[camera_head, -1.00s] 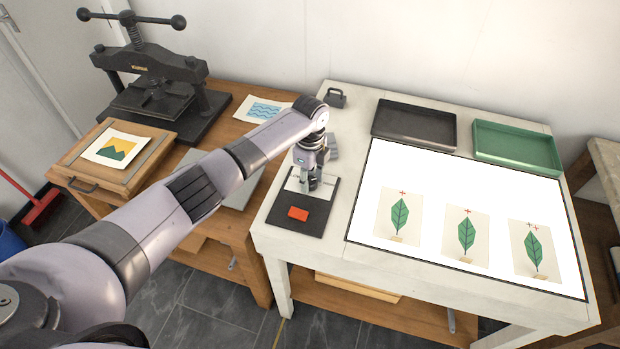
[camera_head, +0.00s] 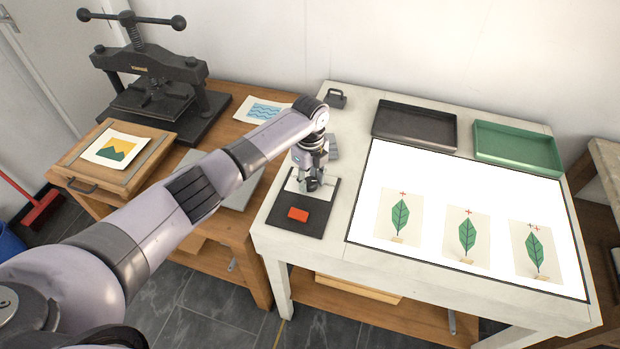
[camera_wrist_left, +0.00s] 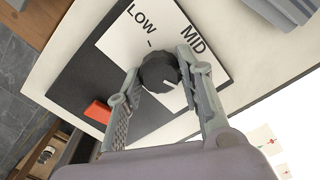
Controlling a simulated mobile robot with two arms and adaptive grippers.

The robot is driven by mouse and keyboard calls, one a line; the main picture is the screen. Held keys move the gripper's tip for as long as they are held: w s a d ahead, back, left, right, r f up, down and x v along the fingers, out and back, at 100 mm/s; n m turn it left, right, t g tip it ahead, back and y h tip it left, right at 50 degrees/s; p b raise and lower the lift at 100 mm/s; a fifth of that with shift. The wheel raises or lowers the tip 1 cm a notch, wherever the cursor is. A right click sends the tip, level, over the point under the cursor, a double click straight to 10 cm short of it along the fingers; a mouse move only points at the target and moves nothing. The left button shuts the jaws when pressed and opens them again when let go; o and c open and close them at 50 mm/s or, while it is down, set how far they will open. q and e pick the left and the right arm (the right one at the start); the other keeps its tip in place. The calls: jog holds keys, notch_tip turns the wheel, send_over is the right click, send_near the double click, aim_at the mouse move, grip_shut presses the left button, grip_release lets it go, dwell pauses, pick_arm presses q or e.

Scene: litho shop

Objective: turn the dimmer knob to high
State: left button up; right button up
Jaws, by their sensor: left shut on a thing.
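The black ribbed dimmer knob (camera_wrist_left: 158,72) sits on a white label plate (camera_wrist_left: 112,42) printed LOW and MID. A white mark shows on the knob's lower right side in the wrist view. No HIGH label can be read. My left gripper (camera_head: 309,181) is over the dark control panel (camera_head: 287,224), and its fingers (camera_wrist_left: 158,62) are shut on the knob, one on each side. In the head view the gripper hides the knob. My right gripper is not in view.
A red switch (camera_head: 298,214) is on the panel's front part. The lit light table (camera_head: 360,226) with leaf prints lies to the right. A black tray (camera_head: 414,141) and a green tray (camera_head: 516,169) stand behind it. A press (camera_head: 150,70) is at the left.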

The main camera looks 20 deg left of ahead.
aim_at(310, 181)
pick_arm(q)
jog(key=o, duration=1.2)
jog(key=shift+c, duration=0.2)
jog(key=shift+r, duration=0.1)
notch_tip(310, 181, up, 12)
